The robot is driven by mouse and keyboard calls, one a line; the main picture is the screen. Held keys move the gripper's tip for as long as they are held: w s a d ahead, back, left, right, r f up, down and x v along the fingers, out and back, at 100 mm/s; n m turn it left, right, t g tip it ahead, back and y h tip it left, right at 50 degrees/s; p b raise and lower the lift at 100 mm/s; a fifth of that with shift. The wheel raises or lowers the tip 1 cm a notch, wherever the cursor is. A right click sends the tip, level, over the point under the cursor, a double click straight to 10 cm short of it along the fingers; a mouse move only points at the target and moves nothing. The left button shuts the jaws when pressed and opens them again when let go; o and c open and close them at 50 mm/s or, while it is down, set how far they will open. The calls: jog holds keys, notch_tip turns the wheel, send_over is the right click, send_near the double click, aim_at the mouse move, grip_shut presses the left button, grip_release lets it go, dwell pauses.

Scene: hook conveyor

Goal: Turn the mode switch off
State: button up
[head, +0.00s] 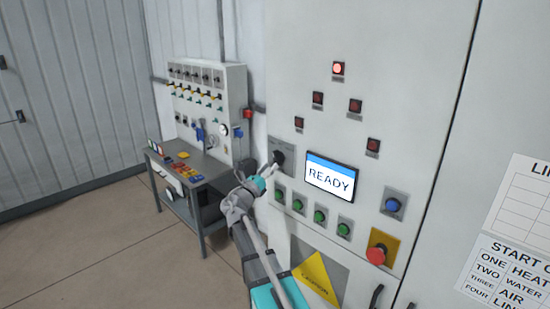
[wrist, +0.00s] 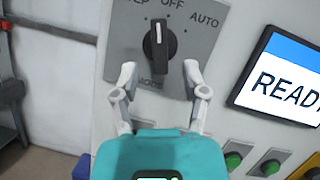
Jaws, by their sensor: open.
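The mode switch is a black rotary knob (wrist: 159,46) on a grey plate (wrist: 202,42) in the wrist view. The labels above it read OFF and AUTO, with a cut-off label ending in "EP" at the left. The knob's white mark points up in the picture, slightly left of the OFF label. My gripper (wrist: 160,74) is open, its two fingers apart at the lower left and lower right of the knob. I cannot tell whether either finger touches it. In the head view the switch (head: 278,157) is partly covered by my gripper (head: 271,171).
A screen (head: 330,177) reading READY is right of the switch. Green buttons (head: 320,216) sit below, with a blue button (head: 392,205) and a red mushroom button (head: 376,255) to the right. One red lamp (head: 338,68) is lit above. A workbench (head: 205,180) stands at the left.

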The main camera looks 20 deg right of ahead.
aim_at(275, 161)
jog(key=shift+p+x, duration=0.5)
jog(key=shift+x, duration=1.45)
jog(key=shift+c, duration=0.2)
grip_shut()
